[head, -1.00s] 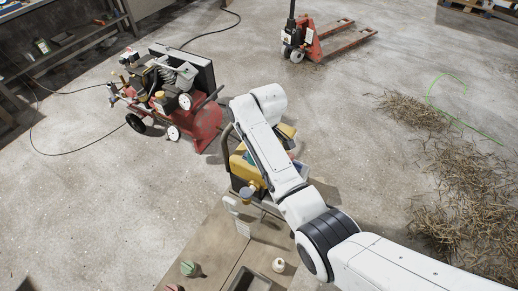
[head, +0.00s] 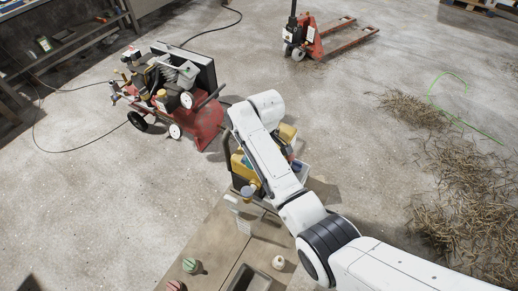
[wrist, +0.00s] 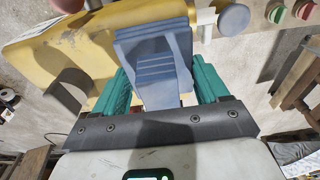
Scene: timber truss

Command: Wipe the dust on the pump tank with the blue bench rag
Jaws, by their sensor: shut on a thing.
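The blue bench rag (wrist: 155,55) is a folded, ridged pad in the wrist view. My gripper (wrist: 162,82) is shut on it, with a teal finger on each side. The yellow pump tank (wrist: 75,45) lies behind the rag, with brownish smudges on its surface near the upper left. I cannot tell whether the rag touches it. In the head view the yellow tank (head: 240,172) is partly covered by my white arm, and my gripper is mostly hidden behind that arm.
A red compressor (head: 205,122) stands left of the tank. Straw (head: 465,190) lies right; open floor surrounds.

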